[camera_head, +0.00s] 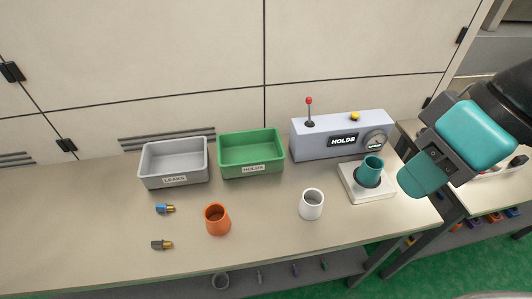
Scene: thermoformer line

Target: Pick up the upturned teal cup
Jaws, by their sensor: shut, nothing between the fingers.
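A teal cup (373,165) sits on a white square base (386,195) at the right of the bench, with a dark ring around its foot. A darker oval shows at its top; I cannot tell clearly whether this is its mouth or its bottom. The cup looks slightly tilted. My gripper (424,177), grey with teal parts, reaches in from the upper right. It is shut and empty, to the right of the cup and apart from it in the picture.
A grey tester (312,147) marked HOLDS, with a lever and gauge, stands behind the cup. A white cup (312,204), an orange cup (217,220) and two small fittings (165,208) lie leftward. A grey bin (145,160) and green bin (224,157) stand behind. The front left bench is clear.

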